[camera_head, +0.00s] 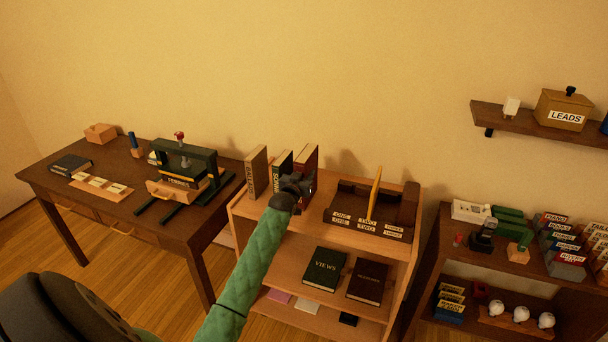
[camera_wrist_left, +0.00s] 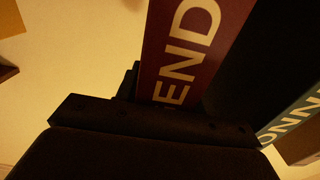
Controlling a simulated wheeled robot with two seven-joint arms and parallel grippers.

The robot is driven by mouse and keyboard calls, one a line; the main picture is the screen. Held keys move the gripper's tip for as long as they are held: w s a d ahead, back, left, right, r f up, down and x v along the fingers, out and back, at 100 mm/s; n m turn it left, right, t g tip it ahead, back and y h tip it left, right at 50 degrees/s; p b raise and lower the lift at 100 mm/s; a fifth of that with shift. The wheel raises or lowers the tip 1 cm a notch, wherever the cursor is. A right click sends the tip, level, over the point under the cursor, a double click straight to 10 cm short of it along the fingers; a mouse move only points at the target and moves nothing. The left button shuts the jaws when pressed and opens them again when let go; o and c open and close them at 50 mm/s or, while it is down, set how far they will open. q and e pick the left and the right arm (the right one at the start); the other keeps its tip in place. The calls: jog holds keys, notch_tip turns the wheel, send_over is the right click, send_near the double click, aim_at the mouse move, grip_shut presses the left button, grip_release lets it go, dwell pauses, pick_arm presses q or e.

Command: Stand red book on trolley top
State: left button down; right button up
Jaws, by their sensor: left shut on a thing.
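The red book (camera_head: 308,164) stands upright at the left half of the trolley top (camera_head: 322,231), beside a dark green book (camera_head: 282,166). My left gripper (camera_head: 296,188) is shut on the red book at its lower part, with the arm reaching in from below. In the left wrist view the red book's spine (camera_wrist_left: 190,45) shows large pale letters reading "END", tilted in the picture, and the gripper body (camera_wrist_left: 150,120) covers its lower end. Whether the book's foot touches the trolley top is hidden by the gripper. My right gripper is not in view.
A brown book (camera_head: 256,172) stands at the trolley's left edge. A dark sorting rack (camera_head: 372,228) with a yellow divider (camera_head: 375,194) fills the right side. The desk (camera_head: 112,217) with a green press (camera_head: 186,160) is left. Two books lie on the middle shelf.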

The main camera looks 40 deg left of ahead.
pick_arm(q)
jog(key=c, duration=0.9)
grip_release()
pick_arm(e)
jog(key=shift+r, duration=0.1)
pick_arm(q)
jog(key=shift+b+v, duration=1.7)
jog(key=shift+v, duration=4.35)
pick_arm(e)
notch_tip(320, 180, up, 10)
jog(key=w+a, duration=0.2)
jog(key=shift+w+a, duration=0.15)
